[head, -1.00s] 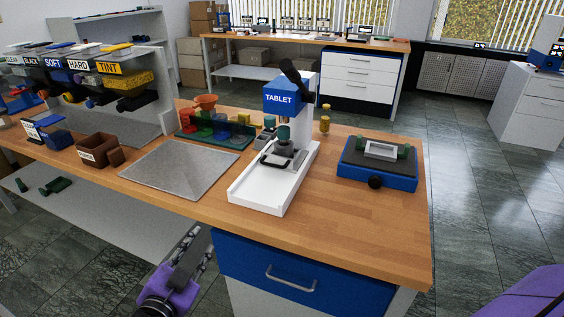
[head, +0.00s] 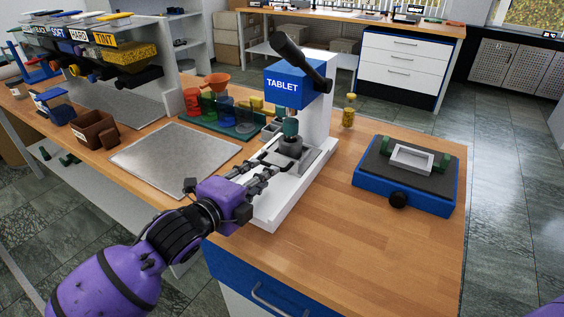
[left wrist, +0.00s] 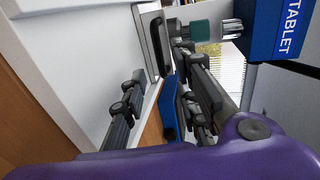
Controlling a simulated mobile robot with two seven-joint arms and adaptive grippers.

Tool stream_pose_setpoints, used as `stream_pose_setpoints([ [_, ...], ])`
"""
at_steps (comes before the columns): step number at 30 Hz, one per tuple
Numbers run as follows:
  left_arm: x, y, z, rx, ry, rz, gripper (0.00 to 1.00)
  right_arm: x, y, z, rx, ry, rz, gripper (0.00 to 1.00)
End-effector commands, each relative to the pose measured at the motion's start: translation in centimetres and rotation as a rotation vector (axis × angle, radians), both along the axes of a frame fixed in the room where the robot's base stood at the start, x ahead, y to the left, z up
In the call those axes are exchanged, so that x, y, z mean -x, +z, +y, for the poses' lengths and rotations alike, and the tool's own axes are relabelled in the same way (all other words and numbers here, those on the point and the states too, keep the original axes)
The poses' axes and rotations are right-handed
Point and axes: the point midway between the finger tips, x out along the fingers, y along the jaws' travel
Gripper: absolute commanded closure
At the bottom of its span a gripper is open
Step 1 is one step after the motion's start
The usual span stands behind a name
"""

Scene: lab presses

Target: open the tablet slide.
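The tablet press has a blue head (head: 291,84) marked TABLET, a black lever (head: 300,62) and a white base (head: 265,216). Its slide bears a grey round die (head: 290,146) under a teal punch (head: 290,126). The slide's black handle (left wrist: 158,40) shows upright in the left wrist view; in the head view the fingers partly cover it. My left gripper (head: 270,168) is over the white base, its fingertips close to the handle. Its two fingers stand apart in the left wrist view (left wrist: 160,72), with the handle between or just beyond their tips; contact cannot be told. My right gripper is not in view.
A blue device (head: 405,185) with a black knob stands right of the press. A metal plate (head: 172,158) and a brown box (head: 93,129) lie to the left. A rack of coloured cups (head: 220,112) stands behind. The wooden bench (head: 330,240) is clear at front right.

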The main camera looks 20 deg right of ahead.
Motion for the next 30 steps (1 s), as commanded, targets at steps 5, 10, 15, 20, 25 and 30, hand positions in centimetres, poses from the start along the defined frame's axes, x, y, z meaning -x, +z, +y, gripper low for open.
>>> stream_pose_setpoints([
  [5, -0.9, -0.3, -1.1, -0.011, -0.003, -0.016, 0.72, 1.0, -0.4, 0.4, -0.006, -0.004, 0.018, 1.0],
  [10, -2.6, -0.9, -3.3, -0.01, -0.003, -0.014, 0.72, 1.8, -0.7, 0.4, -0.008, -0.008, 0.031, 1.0],
  [15, -4.0, -1.4, -5.0, -0.01, -0.002, -0.014, 0.72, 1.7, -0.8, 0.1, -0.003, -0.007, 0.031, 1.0],
  [20, -4.6, -1.6, -5.8, -0.01, -0.002, -0.015, 0.72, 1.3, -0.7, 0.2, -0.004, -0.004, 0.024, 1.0],
  [25, -4.7, -1.6, -5.9, -0.01, -0.002, -0.016, 0.72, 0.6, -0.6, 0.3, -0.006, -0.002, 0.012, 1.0],
  [30, -4.7, -1.7, -5.9, -0.01, -0.002, -0.015, 0.81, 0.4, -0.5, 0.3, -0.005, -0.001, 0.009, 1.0],
])
